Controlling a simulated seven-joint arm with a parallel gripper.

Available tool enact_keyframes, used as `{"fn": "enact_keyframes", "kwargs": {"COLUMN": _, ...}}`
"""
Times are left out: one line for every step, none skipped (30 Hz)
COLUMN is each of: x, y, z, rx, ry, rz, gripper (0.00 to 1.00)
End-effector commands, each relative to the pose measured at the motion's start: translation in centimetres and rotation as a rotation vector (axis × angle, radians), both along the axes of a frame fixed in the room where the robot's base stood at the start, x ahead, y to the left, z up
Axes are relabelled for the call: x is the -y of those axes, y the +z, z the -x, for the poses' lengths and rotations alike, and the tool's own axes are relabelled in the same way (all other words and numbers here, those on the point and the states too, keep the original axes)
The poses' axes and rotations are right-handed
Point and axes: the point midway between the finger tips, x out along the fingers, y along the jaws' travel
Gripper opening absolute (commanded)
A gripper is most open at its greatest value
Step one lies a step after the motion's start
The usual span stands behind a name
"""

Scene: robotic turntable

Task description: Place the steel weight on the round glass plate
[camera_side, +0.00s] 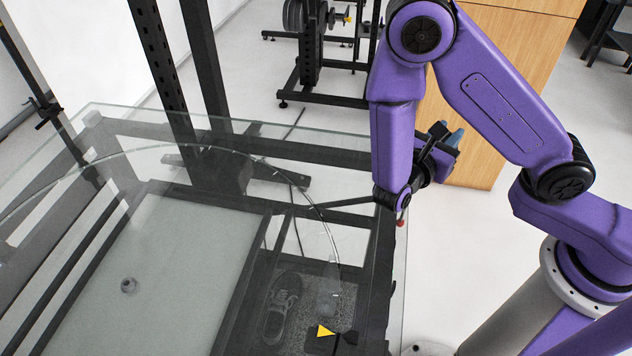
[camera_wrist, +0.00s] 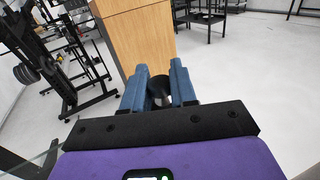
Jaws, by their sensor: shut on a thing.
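The round glass plate (camera_side: 322,222) is a large clear disc at the left of the side view. Its curved rim catches light, and it lies over a rectangular glass tabletop. My gripper (camera_side: 452,138) is beyond the right edge of that tabletop, beside the plate and apart from it. In the wrist view my gripper (camera_wrist: 159,72) has its blue fingers shut on a dark, round piece, the steel weight (camera_wrist: 160,92). The fingers hide the weight's sides. In the side view the weight is not clearly visible.
The glass tabletop (camera_side: 97,112) stands on a dark frame, with a shoe (camera_side: 280,303) seen through it. A yellow triangle (camera_side: 325,331) is near its front. A wooden cabinet (camera_side: 490,70) stands behind my gripper. Dark gym racks (camera_side: 312,60) stand at the back.

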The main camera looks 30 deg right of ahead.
Motion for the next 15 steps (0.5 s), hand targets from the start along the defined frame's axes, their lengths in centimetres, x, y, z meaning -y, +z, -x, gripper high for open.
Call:
{"fn": "enact_keyframes", "kwargs": {"x": -0.1, "y": 0.1, "z": -0.1, "rx": 0.000, "ry": 0.014, "rz": 0.004, "gripper": 0.00}}
{"fn": "enact_keyframes", "kwargs": {"x": -0.2, "y": 0.1, "z": -0.3, "rx": 0.000, "ry": 0.027, "rz": 0.005, "gripper": 0.00}}
{"fn": "enact_keyframes", "kwargs": {"x": -0.5, "y": 0.2, "z": -0.7, "rx": 0.000, "ry": 0.054, "rz": 0.007, "gripper": 0.00}}
{"fn": "enact_keyframes", "kwargs": {"x": -0.7, "y": 0.2, "z": -1.0, "rx": -0.001, "ry": 0.080, "rz": 0.009, "gripper": 0.00}}
{"fn": "enact_keyframes", "kwargs": {"x": -1.0, "y": 0.2, "z": -1.4, "rx": -0.002, "ry": 0.111, "rz": 0.011, "gripper": 0.00}}
{"fn": "enact_keyframes", "kwargs": {"x": -1.5, "y": 0.3, "z": -2.0, "rx": -0.003, "ry": 0.163, "rz": 0.016, "gripper": 0.00}}
{"fn": "enact_keyframes", "kwargs": {"x": -1.9, "y": 0.4, "z": -2.5, "rx": -0.004, "ry": 0.206, "rz": 0.019, "gripper": 0.00}}
{"fn": "enact_keyframes", "kwargs": {"x": -2.5, "y": 0.5, "z": -3.1, "rx": -0.004, "ry": 0.255, "rz": 0.022, "gripper": 0.00}}
{"fn": "enact_keyframes", "kwargs": {"x": -3.3, "y": 0.5, "z": -3.8, "rx": -0.006, "ry": 0.326, "rz": 0.027, "gripper": 0.00}}
{"fn": "enact_keyframes", "kwargs": {"x": -4.0, "y": 0.6, "z": -4.4, "rx": -0.007, "ry": 0.381, "rz": 0.029, "gripper": 0.00}}
{"fn": "enact_keyframes", "kwargs": {"x": -4.8, "y": 0.6, "z": -4.9, "rx": -0.006, "ry": 0.439, "rz": 0.034, "gripper": 0.00}}
{"fn": "enact_keyframes", "kwargs": {"x": -6.0, "y": 0.7, "z": -5.6, "rx": -0.007, "ry": 0.517, "rz": 0.037, "gripper": 0.00}}
{"fn": "enact_keyframes", "kwargs": {"x": -6.9, "y": 0.7, "z": -6.0, "rx": -0.006, "ry": 0.576, "rz": 0.038, "gripper": 0.00}}
{"fn": "enact_keyframes", "kwargs": {"x": -7.8, "y": 0.8, "z": -6.4, "rx": -0.006, "ry": 0.634, "rz": 0.039, "gripper": 0.00}}
{"fn": "enact_keyframes", "kwargs": {"x": -9.1, "y": 0.8, "z": -6.8, "rx": -0.005, "ry": 0.710, "rz": 0.042, "gripper": 0.00}}
